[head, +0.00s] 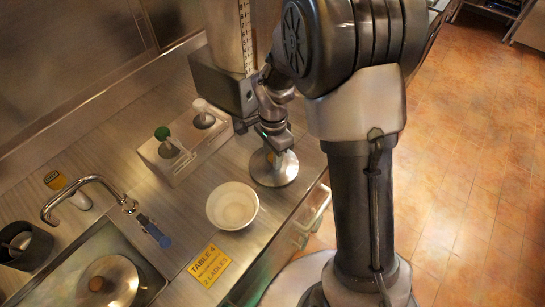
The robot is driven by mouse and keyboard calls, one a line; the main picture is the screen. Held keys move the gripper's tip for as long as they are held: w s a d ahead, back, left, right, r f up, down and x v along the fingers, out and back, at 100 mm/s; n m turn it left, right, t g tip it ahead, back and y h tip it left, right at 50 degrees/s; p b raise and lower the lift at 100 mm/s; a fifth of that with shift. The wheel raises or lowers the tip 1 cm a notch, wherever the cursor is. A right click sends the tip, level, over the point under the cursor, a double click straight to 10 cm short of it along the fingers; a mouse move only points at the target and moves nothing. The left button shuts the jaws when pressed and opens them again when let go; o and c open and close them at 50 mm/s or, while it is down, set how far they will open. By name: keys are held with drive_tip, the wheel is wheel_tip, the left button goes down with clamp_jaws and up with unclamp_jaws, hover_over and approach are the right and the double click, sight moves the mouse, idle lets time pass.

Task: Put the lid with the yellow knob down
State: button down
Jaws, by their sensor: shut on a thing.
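A round steel lid (272,178) is under my gripper (277,150), at the counter's front edge, right of the white bowl. My gripper points down and is shut on the lid's knob, which is mostly hidden by the fingers; a little yellow shows there. The lid looks about level. I cannot tell whether it touches the counter or hangs just above it. Another round metal lid (108,290) with a knob is in the sink at the lower left.
A white bowl (232,205) stands left of the held lid, with a yellow "TABLE 4" card (209,264) in front. A steel pump holder (185,150) with green and white tops stands behind. A tap (85,190) arches over the sink (150,275). A blue-handled item (155,232) lies nearby.

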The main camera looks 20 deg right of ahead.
drive_tip(key=shift+f, duration=0.15)
drive_tip(key=c, duration=1.1)
unclamp_jaws()
drive_tip(key=s+a+r+n+t+p, duration=0.1)
drive_tip(key=s+r+p, duration=0.1)
drive_tip(key=r, duration=0.8)
drive_tip(key=s+r+n+t+p, duration=0.1)
drive_tip(key=s+r+p, duration=0.1)
drive_tip(key=r, duration=0.7)
drive_tip(key=s+a+r+n+t, duration=0.1)
drive_tip(key=s+r+n, duration=0.1)
drive_tip(key=s, duration=0.3)
drive_tip(key=s+a+r+n+t+y, duration=0.1)
drive_tip(key=s+r+n, duration=0.2)
drive_tip(key=s, duration=0.2)
drive_tip(key=s+a+r+n+t+y, duration=0.1)
drive_tip(key=s+r+n, duration=0.1)
drive_tip(key=s, duration=0.3)
drive_tip(key=shift+s+a+r+n+t, duration=0.1)
drive_tip(key=shift+s+r+n+t, duration=0.05)
drive_tip(key=shift+n+t, duration=0.25)
